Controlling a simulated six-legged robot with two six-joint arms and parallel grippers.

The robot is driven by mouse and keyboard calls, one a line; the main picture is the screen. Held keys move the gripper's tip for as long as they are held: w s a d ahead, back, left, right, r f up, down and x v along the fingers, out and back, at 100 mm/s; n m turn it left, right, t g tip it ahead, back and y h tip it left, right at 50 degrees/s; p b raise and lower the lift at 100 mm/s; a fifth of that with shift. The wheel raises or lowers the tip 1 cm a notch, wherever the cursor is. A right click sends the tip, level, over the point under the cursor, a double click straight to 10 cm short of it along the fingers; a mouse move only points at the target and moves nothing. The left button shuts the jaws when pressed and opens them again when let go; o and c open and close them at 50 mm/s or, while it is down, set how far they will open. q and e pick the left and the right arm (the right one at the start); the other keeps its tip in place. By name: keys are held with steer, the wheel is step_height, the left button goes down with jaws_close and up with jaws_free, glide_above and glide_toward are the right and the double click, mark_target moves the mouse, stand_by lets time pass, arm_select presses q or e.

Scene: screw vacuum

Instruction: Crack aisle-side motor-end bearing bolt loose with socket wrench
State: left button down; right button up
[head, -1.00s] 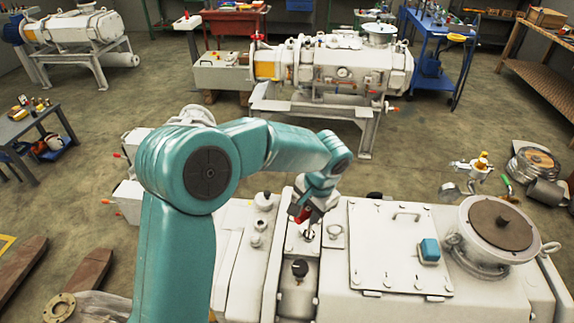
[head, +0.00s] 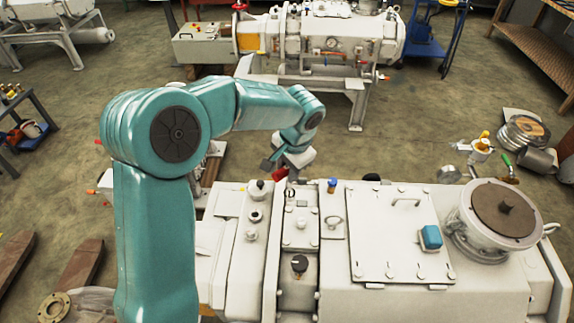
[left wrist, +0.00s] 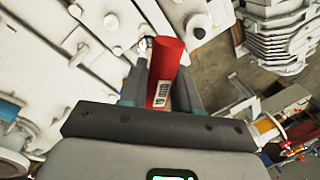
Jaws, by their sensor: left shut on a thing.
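My left gripper (head: 279,170) is at the far edge of the white vacuum pump (head: 380,190). A shiny metal part lies at the far end of the grip, beside the pump casing. I cannot tell whether it sits on a bolt. Several bolt heads, such as one casing bolt (left wrist: 113,22), show nearby. I cannot single out the aisle-side motor-end bearing bolt. My right gripper is not in view.
A second pump (head: 330,40) stands beyond open floor. Loose parts lie at the right.

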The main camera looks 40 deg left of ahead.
mark_target(287, 189)
arm_select(q)
steer(key=shift+a+f, duration=0.1)
steer(key=shift+a, duration=0.2)
steer(key=shift+d+f+b, duration=0.35)
steer(key=shift+f+b, duration=0.35)
steer(key=shift+b, duration=0.1)
steer(key=shift+a+f+b, duration=0.2)
steer(key=shift+f+b, duration=0.75)
steer(key=shift+f, duration=0.2)
steer(key=shift+d+f+b, duration=0.1)
steer(key=shift+f+b, duration=0.65)
steer(key=shift+f, duration=0.15)
